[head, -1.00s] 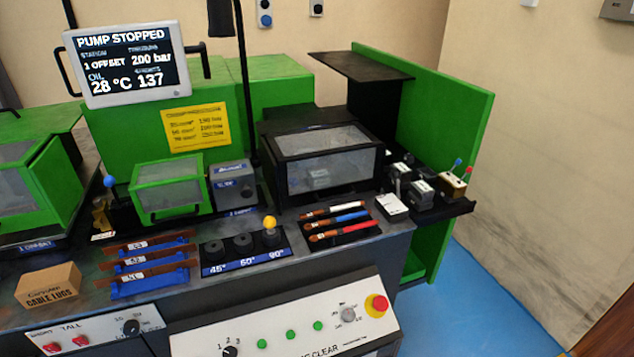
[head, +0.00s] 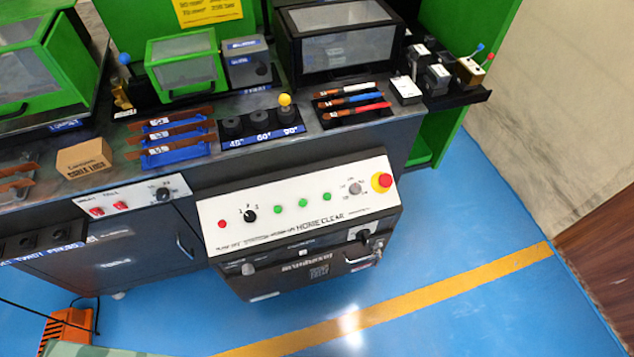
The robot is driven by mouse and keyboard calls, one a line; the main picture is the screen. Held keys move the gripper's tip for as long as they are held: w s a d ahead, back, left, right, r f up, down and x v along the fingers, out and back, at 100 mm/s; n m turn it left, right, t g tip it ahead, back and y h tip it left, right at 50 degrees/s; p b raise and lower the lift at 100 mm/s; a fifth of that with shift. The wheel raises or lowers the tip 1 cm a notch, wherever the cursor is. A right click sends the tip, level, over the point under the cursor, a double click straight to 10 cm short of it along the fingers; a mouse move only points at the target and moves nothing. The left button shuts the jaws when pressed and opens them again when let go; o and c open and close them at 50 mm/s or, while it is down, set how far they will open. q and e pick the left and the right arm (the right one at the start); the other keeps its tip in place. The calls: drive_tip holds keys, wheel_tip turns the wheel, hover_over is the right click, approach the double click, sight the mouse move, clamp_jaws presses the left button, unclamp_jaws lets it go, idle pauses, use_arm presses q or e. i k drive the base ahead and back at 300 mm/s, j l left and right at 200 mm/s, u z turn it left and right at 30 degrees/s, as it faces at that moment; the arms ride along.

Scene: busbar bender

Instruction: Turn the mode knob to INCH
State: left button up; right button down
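The white sloped control panel (head: 290,212) is on the front of the bench in the head view. A grey knob (head: 355,188) sits near its right end, left of the red emergency button, with small labels around it that are too blurred to read. A black knob (head: 250,216) marked 1, 2, 3 sits toward the panel's left end. Another black knob (head: 163,194) is on the smaller panel to the left. I cannot read which knob is the mode knob or its setting. Neither of my grippers is in view.
The red emergency button (head: 382,181) is on a yellow base beside the grey knob. Several green buttons (head: 303,202) lie between the knobs. Busbar racks, a cardboard box (head: 84,158) and a yellow-topped post (head: 285,101) stand on the bench. The blue floor (head: 460,220) in front is clear.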

sight(248, 268)
drive_tip(key=k+j+u, duration=0.1)
drive_tip(key=u, duration=0.25)
drive_tip(key=k+j+u, duration=0.15)
drive_tip(key=u, duration=0.15)
